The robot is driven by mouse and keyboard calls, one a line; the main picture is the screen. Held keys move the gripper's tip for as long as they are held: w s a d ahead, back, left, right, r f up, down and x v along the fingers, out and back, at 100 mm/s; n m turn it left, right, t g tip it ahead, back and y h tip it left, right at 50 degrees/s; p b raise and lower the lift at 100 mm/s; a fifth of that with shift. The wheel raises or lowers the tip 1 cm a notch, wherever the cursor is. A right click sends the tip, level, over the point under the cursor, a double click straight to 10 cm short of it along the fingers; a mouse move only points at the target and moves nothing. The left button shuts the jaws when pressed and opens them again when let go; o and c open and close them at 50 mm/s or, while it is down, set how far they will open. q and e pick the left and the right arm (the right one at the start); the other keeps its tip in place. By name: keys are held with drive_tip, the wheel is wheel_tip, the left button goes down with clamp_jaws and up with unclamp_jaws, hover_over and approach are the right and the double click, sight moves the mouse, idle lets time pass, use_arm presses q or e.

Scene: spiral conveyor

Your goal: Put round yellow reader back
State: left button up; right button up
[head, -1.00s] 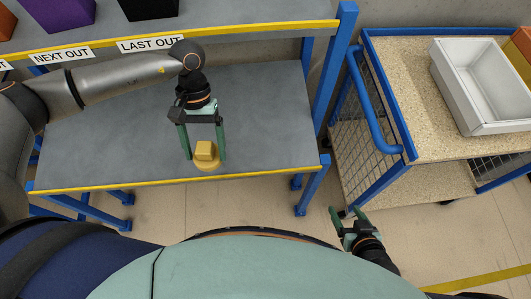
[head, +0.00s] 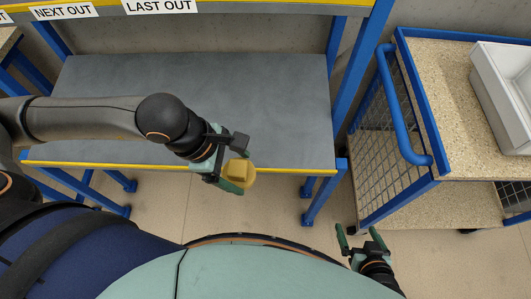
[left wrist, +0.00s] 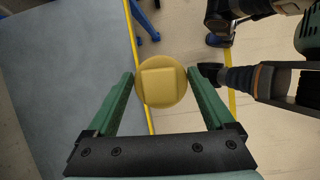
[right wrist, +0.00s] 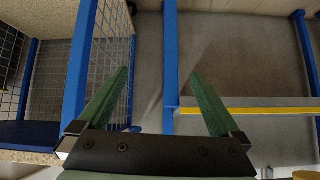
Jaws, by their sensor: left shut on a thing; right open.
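The round yellow reader (head: 239,172), a disc with a square block on top, is held between the fingers of my left gripper (head: 236,165). It is in front of the grey table's yellow front edge, over the floor. In the left wrist view the reader (left wrist: 161,82) sits between the green fingertips (left wrist: 160,78), which meet its sides. My right gripper (head: 361,240) is open and empty, low at the right near my body. In the right wrist view its green fingers (right wrist: 158,80) are spread with nothing between them.
The grey table (head: 110,100) is bare, under a shelf labelled NEXT OUT and LAST OUT (head: 158,6). A blue-framed cart (head: 450,110) stands at the right with a white bin (head: 505,95) on top. Floor shows between table and cart.

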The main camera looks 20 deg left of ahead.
use_arm(q)
drive_tip(key=shift+s+d+r+n, duration=0.2)
drive_tip(key=shift+s+d+n, duration=0.1)
drive_tip(key=shift+n, duration=0.3)
use_arm(e)
drive_tip(key=shift+f, duration=0.25)
use_arm(q)
drive_tip(key=shift+w, duration=0.1)
drive_tip(key=shift+w+f+b, duration=0.15)
drive_tip(key=shift+f+b, duration=0.05)
drive_tip(key=shift+b, duration=0.1)
drive_tip(key=shift+w+f+b, duration=0.35)
drive_tip(key=shift+w+b, duration=0.15)
drive_tip(key=shift+w, duration=0.05)
drive_tip(key=w+f, duration=0.2)
drive_tip(key=w, duration=0.1)
drive_tip(key=w+f, duration=0.2)
drive_tip(key=w, duration=0.2)
drive_tip(key=w+d+f, duration=0.1)
drive_tip(key=w+f, duration=0.2)
drive_tip(key=w, duration=0.1)
drive_tip(key=shift+f+p, duration=0.1)
drive_tip(key=shift+p, duration=0.25)
drive_tip(key=shift+w+f, duration=0.6)
drive_tip(key=shift+f, duration=0.7)
drive_tip(key=shift+w+f, duration=0.15)
drive_tip(key=shift+f, duration=0.75)
use_arm(e)
drive_tip(key=shift+a+f, duration=0.1)
drive_tip(key=shift+a, duration=0.05)
